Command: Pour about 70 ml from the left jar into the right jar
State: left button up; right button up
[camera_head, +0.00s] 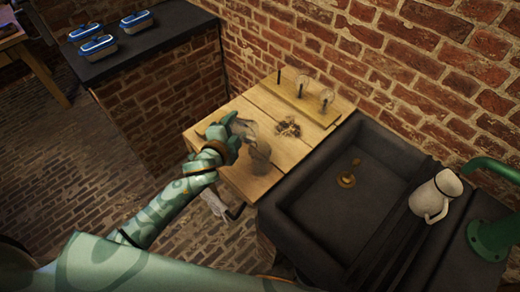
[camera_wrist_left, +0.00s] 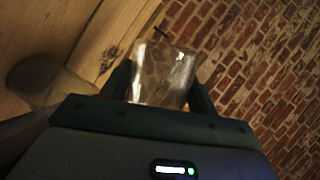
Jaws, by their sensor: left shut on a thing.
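My left gripper (camera_head: 229,136) is shut on a clear glass jar (camera_head: 245,128) above the wooden tabletop. The held jar looks tilted, its far end leaning right. In the left wrist view this jar (camera_wrist_left: 163,72) sits between the two dark fingers. A second glass jar (camera_head: 259,156) stands on the wood just right of and nearer than the held one; it shows blurred at the left of the wrist view (camera_wrist_left: 45,82). I cannot make out liquid levels or any stream. My right gripper is not in view.
A wooden rack (camera_head: 290,97) with small glass bulbs stands at the back by the brick wall.

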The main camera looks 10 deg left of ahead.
pick_arm(q)
jog(key=shift+r+m+b, duration=0.25)
jog(key=shift+m+b, duration=0.05)
jog(key=shift+b, duration=0.05)
dwell(0.7)
jog(key=shift+s+d+r+m+t, duration=0.1)
jog(key=shift+d+r+m+t, duration=0.25)
jog(key=shift+m+t, duration=0.05)
dwell(0.5)
jog(key=shift+a+r+m+y, duration=0.1)
jog(key=shift+r+m+y, duration=0.1)
jog(key=shift+m+y, duration=0.1)
dwell(0.3)
